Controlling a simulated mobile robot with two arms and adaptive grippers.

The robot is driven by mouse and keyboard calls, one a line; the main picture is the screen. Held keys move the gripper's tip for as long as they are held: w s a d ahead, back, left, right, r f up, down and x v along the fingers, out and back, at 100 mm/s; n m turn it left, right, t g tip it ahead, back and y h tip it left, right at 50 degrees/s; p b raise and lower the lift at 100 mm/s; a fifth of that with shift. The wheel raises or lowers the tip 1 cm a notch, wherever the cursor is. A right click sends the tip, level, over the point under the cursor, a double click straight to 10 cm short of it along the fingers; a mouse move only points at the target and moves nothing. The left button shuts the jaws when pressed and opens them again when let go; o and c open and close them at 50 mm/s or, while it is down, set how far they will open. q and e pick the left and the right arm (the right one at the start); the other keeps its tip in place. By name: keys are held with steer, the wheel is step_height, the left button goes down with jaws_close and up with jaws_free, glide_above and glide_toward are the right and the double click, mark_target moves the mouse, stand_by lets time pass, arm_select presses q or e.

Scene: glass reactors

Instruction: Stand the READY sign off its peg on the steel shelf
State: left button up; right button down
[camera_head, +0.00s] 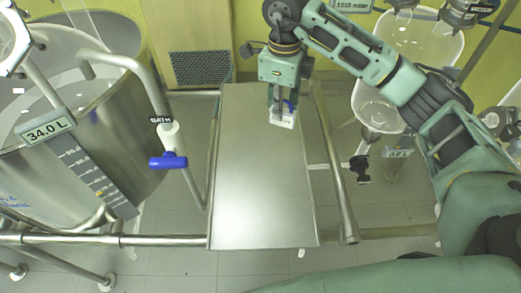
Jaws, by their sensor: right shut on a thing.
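The steel shelf (258,190) is a long bare plate in the middle of the view. My right gripper (282,101) points down over the far right part of the shelf. It is shut on a small white piece, the READY sign (284,119), with a blue part just above it. The sign's lettering is too small to read. I cannot tell whether the sign's lower edge touches the shelf or is a little above it. The peg cannot be made out. My left gripper is not in view.
A large steel vessel (150,95) with a 34.0 L display (45,131) stands at the left. A blue-handled BATH valve (168,162) is near the shelf's left edge. Glass vessels (420,40) stand at the right. Steel rails (110,240) frame the shelf. Its near part is clear.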

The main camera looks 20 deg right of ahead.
steer(key=s+d+f+m+b, duration=0.2)
steer(key=d+f+m, duration=0.65)
steer(key=m, duration=0.35)
steer(key=m+p, duration=0.2)
steer(key=p, duration=0.1)
glide_above(270, 166)
step_height(270, 166, down, 7)
step_height(270, 166, down, 4)
steer(key=shift+s+r+p, duration=0.1)
steer(key=shift+p, duration=0.25)
steer(key=shift+f, duration=0.3)
steer(key=c, duration=1.6)
jaws_free()
steer(key=shift+c, duration=0.2)
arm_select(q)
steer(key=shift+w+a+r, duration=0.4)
